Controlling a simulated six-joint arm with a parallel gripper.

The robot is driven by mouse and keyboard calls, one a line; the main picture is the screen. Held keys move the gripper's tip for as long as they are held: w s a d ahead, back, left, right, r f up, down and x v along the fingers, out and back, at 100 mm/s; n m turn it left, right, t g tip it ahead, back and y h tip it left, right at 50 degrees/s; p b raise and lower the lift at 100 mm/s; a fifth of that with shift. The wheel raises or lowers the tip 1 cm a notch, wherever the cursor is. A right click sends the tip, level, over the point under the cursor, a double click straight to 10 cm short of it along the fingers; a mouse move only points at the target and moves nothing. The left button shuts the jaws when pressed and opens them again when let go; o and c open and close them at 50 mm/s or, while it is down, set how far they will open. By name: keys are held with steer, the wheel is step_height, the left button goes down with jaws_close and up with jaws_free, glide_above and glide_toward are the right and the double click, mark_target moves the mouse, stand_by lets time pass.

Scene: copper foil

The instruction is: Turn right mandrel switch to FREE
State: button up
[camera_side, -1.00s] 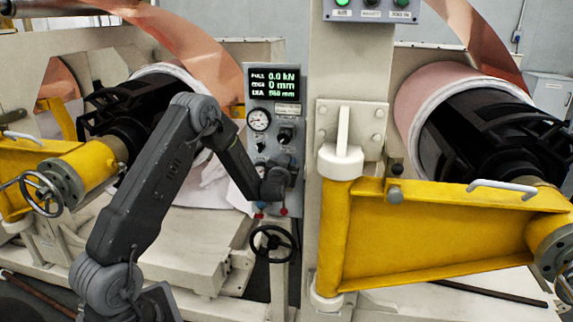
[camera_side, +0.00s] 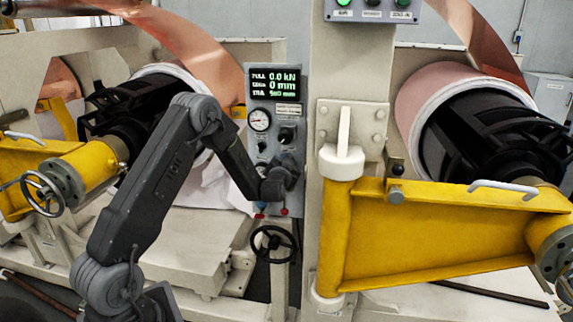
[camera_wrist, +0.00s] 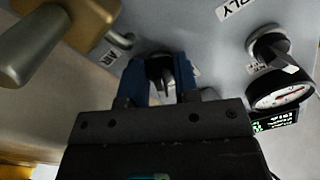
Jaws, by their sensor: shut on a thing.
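The grey control panel (camera_side: 258,193) stands at the centre of the side view, left of the thick upright post. My gripper (camera_side: 289,168) is at the lower right of this panel. In the wrist view, the blue fingers of my gripper (camera_wrist: 160,72) are shut on a small dark switch knob (camera_wrist: 158,66) that sticks out of the panel face.
Another black knob (camera_wrist: 268,45) and a round gauge (camera_wrist: 280,90) are to the right in the wrist view. A large lever-like part (camera_wrist: 35,45) is at upper left. A black handwheel (camera_side: 273,243) sits below the panel; a yellow arm (camera_side: 440,240) is to the right.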

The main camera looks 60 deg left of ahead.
steer(key=o, duration=0.6)
steer(key=shift+c, duration=0.2)
steer(key=v, duration=1.4)
steer(key=s+d+r+m+g+h, duration=0.1)
steer(key=d+r+h, duration=0.4)
steer(key=d, duration=0.3)
steer(key=s+d+r+m+h, duration=0.1)
steer(key=s+d+r+h, duration=0.1)
steer(key=d+r+h, duration=0.4)
steer(key=s+d+g+h, duration=0.1)
steer(key=s+d+g, duration=0.2)
steer(key=s, duration=0.7)
steer(key=s+d+r+g, duration=0.1)
steer(key=s+d+g, duration=0.2)
steer(key=s, duration=0.7)
steer(key=d, duration=0.2)
steer(key=shift+d+m+h, duration=0.3)
steer(key=shift+m+h, duration=0.1)
